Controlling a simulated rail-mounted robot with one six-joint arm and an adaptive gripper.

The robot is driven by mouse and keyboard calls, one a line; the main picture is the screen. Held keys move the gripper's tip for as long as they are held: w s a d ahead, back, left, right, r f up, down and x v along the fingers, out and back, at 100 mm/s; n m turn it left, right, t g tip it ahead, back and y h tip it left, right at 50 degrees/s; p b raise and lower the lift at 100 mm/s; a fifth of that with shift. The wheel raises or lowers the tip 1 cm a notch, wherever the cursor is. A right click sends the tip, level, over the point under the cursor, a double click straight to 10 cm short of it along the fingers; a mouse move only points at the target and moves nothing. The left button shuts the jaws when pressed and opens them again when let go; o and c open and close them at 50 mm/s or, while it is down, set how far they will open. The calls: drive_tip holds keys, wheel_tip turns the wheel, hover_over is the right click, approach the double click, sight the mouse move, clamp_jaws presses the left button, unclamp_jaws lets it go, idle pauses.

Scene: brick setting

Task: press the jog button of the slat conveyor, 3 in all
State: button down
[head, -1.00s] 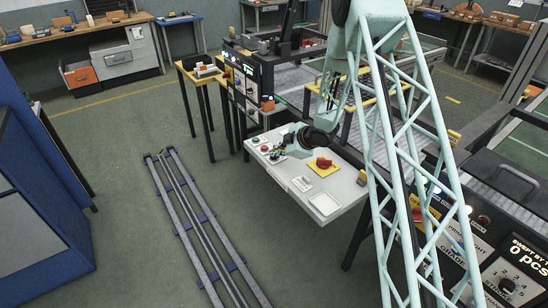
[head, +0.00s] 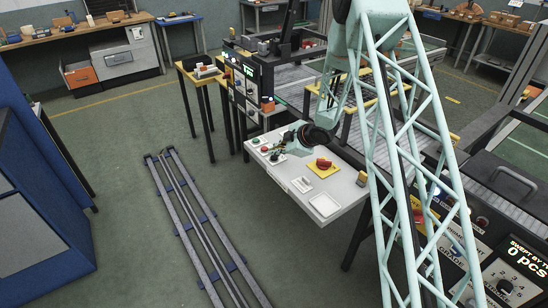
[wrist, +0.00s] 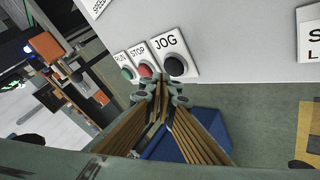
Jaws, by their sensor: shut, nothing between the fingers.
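The jog button (wrist: 174,66) is a black round button on a white plate marked JOG, in the wrist view. It sits right of the red STOP button (wrist: 145,70) and the green RUN button (wrist: 127,73). My gripper (wrist: 158,90) is shut and empty, its tips just below the STOP and JOG plates in the picture. I cannot tell whether the tips touch the panel. In the head view my gripper (head: 287,144) is over the left end of the light grey control panel (head: 296,192), beside the button row. The slat conveyor (head: 300,78) runs behind the panel.
Long grey rails (head: 198,225) lie on the floor. Open floor surrounds them.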

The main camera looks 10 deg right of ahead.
sight(274, 158)
drive_tip(key=shift+r, duration=0.1)
idle(0.3)
drive_tip(key=shift+r+p, duration=1.55)
drive_tip(key=shift+r, duration=0.9)
drive_tip(key=shift+r, duration=0.1)
idle(0.5)
